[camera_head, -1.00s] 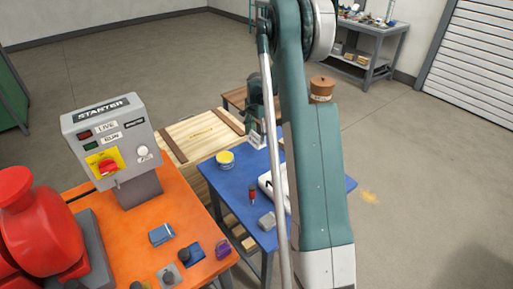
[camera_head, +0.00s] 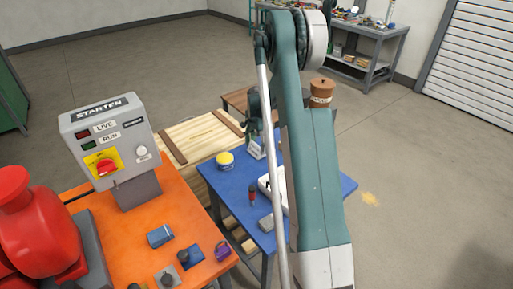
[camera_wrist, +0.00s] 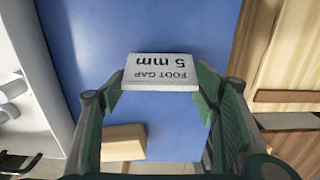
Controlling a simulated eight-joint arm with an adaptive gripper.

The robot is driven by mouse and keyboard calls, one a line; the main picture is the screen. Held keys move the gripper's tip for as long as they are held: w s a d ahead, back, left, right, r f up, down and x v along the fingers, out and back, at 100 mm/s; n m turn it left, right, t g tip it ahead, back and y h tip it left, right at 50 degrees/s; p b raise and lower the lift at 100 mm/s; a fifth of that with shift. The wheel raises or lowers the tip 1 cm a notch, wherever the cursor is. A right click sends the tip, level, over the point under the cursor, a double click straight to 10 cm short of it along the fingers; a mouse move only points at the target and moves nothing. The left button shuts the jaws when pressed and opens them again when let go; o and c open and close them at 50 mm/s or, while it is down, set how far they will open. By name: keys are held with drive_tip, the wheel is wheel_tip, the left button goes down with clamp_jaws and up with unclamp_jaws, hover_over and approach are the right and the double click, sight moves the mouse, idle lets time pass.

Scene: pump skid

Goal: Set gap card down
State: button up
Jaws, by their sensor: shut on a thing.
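The gap card (camera_wrist: 160,72) is a white card marked "FOOT GAP 5 mm", upside down in the wrist view. My gripper (camera_wrist: 160,84) is shut on it, with a green finger at each side. In the head view the card (camera_head: 256,150) is just below my gripper (camera_head: 256,133), over the back part of the blue table (camera_head: 222,183). I cannot tell whether the card touches the table top.
A yellow tin (camera_head: 225,160), a red-handled tool (camera_head: 252,195), a grey block (camera_head: 266,222) and a partly hidden white item (camera_head: 266,186) are on the blue table. A wooden crate (camera_head: 190,140) stands behind. The orange bench (camera_head: 180,215) with the starter box (camera_head: 110,140) is at left.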

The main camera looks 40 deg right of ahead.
sight(256, 144)
drive_tip(key=shift+f, duration=0.3)
drive_tip(key=shift+f, duration=0.15)
drive_tip(key=o, duration=0.8)
drive_tip(key=shift+c, duration=0.2)
wheel_tip(256, 144, up, 12)
drive_tip(key=p, duration=0.2)
drive_tip(key=shift+r, duration=0.2)
drive_tip(key=shift+a+r, duration=0.1)
idle(0.4)
